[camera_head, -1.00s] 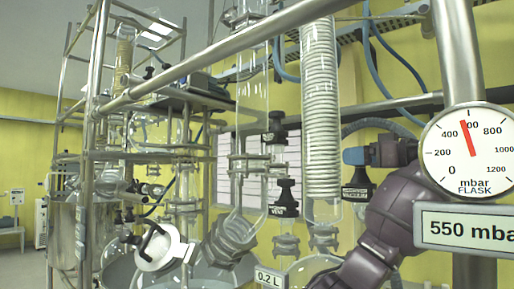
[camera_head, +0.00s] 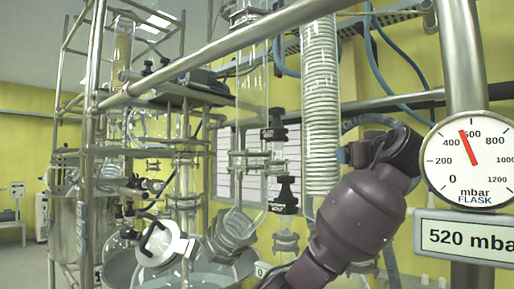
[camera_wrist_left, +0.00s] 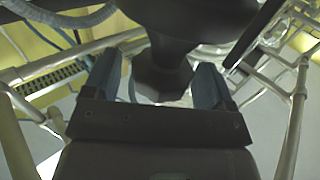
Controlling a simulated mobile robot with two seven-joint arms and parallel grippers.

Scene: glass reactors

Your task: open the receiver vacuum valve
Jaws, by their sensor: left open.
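My left arm comes up from the bottom, and its purple link fills the right of centre in the head view. The receiver vacuum valve is hidden behind my arm in the head view. My right gripper is not in view.
Two other black valves, an upper one (camera_head: 275,134) and a lower one (camera_head: 286,194), are left of my arm. A coiled glass condenser (camera_head: 320,110) stands close to my gripper. A steel post carries a flask gauge (camera_head: 467,160) and a 520 mbar display (camera_head: 466,238).

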